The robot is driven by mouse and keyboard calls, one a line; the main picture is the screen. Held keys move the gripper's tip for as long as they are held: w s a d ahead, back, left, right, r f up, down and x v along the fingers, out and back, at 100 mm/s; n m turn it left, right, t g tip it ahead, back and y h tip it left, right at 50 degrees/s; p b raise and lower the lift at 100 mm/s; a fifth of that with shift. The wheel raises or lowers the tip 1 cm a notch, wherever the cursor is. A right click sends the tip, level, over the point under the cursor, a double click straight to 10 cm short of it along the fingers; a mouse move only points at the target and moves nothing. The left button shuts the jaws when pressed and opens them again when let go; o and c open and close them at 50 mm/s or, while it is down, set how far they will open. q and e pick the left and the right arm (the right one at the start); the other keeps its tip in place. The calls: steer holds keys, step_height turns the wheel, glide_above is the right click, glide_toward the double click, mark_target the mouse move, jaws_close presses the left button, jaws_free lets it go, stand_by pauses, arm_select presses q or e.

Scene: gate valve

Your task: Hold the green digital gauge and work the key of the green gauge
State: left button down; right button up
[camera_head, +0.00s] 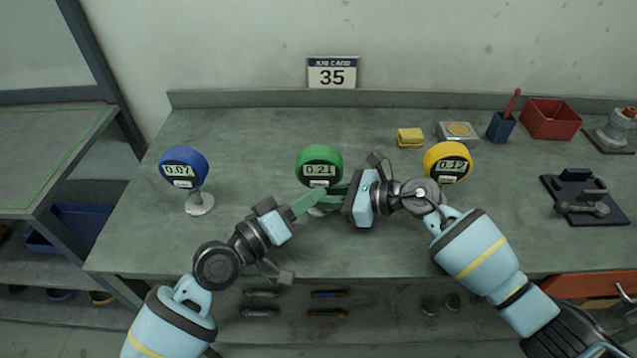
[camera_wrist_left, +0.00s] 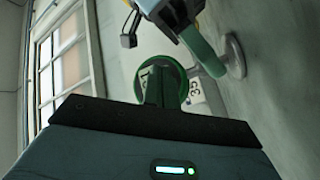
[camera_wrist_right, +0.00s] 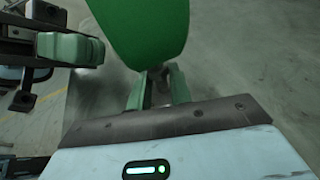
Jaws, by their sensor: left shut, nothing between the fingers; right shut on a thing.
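The green digital gauge (camera_head: 320,160) stands upright in the middle of the bench, its display reading 0.21. Its pale key (camera_head: 319,184) is just below the display. My right gripper (camera_head: 328,196) is shut on the gauge's stem from the right; the right wrist view shows the stem (camera_wrist_right: 157,76) between its fingers, under the green housing (camera_wrist_right: 140,30). My left gripper (camera_head: 314,195) is shut and empty, its fingertips close to the key at the gauge's lower front. I cannot tell whether they touch. In the left wrist view its fingers partly cover the gauge (camera_wrist_left: 183,80).
A blue gauge (camera_head: 184,166) reading 0.07 stands left and a yellow gauge (camera_head: 447,160) right, partly behind my right arm. A yellow sponge-like block (camera_head: 410,138), a blue cup (camera_head: 501,127) and a red bin (camera_head: 550,119) are at the back right. The bench between the blue and green gauges is clear.

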arm_select(q)
steer(key=shift+w, duration=0.35)
stand_by(0.7)
steer(key=shift+s, duration=0.8)
steer(key=shift+s+a, duration=0.2)
steer(key=shift+s, duration=2.3)
arm_select(e)
steer(key=o, duration=0.8)
steer(key=shift+o, duration=0.2)
